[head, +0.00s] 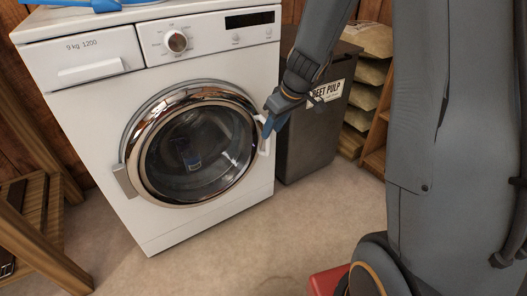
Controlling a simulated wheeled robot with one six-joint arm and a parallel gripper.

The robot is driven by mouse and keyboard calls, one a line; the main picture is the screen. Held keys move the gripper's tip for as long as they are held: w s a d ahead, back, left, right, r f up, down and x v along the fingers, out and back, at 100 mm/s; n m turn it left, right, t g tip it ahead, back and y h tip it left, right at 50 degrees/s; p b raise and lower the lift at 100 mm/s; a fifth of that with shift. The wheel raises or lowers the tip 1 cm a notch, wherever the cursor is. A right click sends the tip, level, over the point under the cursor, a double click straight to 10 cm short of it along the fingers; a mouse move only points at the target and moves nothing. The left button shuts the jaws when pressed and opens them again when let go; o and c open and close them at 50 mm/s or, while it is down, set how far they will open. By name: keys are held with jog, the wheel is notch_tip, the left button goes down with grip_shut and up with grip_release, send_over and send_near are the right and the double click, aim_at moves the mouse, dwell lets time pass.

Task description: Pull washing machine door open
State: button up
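The white washing machine (95,110) stands at the left of the head view. Its round door (198,188) has a shiny chrome rim and dark glass, with a grey hinge (125,180) at the left. The door looks shut against the front. A pale handle (265,146) sits at the door's right edge. My gripper (270,124), with blue fingers, is at the upper part of this handle, coming from the upper right. The fingers overlap the handle in the picture. I cannot tell whether they are closed on it.
A dark bin (305,150) labelled "BEET PULP" stands close at the machine's right. Behind it a wooden shelf holds several sacks (364,82). A wooden slatted stand (45,205) is at the left. A blue object (100,4) lies on the machine. The floor (200,255) in front is clear.

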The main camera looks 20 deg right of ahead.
aim_at(265, 152)
jog(key=b+x, duration=0.3)
jog(key=x, duration=0.5)
jog(key=shift+f, duration=0.25)
grip_shut()
